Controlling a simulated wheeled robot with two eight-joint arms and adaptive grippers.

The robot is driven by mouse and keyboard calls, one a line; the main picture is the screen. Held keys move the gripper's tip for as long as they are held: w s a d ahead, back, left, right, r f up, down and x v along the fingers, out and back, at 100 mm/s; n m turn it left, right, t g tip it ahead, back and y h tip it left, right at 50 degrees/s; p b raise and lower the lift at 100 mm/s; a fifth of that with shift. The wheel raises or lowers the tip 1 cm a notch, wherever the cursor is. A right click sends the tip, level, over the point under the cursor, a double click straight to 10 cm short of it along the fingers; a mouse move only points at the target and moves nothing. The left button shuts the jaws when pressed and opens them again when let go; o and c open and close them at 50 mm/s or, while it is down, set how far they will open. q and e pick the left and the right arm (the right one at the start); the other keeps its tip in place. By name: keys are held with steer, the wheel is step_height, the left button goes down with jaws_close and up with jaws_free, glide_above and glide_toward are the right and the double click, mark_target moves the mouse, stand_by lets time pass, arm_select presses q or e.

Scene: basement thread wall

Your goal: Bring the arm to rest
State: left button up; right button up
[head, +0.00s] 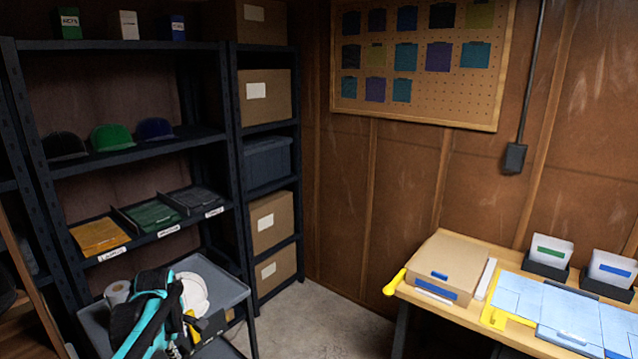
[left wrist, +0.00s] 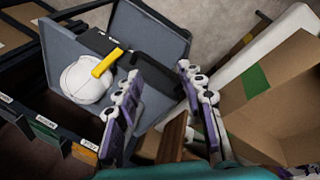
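My left gripper (left wrist: 158,76) shows in the left wrist view with its two purple and white fingers spread apart. No object is seen gripped between them. A brown wooden piece shows lower down between the fingers and seems to lie behind them. In the head view, the teal and black arm at the lower left (head: 148,312) appears to be my left arm, over the grey cart (head: 232,287). Its fingertips are hard to make out there. My right gripper is in neither view.
The cart holds a white helmet-like object (left wrist: 84,80) and a yellow-handled item (left wrist: 107,62). Dark shelves (head: 140,158) stand behind it. An open cardboard box (left wrist: 258,98) is right in the wrist view. A wooden table (head: 470,312) stands right; bare floor (head: 325,318) lies between.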

arm_select(q)
steer(key=s+d+r+m+t, duration=0.2)
steer(key=s+d+r+m, duration=0.2)
steer(key=s+d+m, duration=0.65)
steer(key=s+d+f+m+t, duration=0.1)
steer(key=s+d+f+m, duration=0.1)
steer(key=s, duration=0.4)
steer(key=s+d+f+m+t+h, duration=0.1)
steer(key=s+d+f+m, duration=0.1)
steer(key=s+d+m, duration=0.3)
steer(key=shift+s+f+m+h, duration=0.3)
steer(key=shift+s+m, duration=0.4)
steer(key=shift+m, duration=0.05)
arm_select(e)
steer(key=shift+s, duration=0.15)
arm_select(q)
steer(key=shift+d, duration=0.15)
steer(key=shift+w+a, duration=0.4)
steer(key=shift+w, duration=0.1)
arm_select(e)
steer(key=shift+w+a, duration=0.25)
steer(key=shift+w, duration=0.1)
arm_select(q)
steer(key=shift+s+d, duration=0.15)
steer(key=shift+s, duration=0.05)
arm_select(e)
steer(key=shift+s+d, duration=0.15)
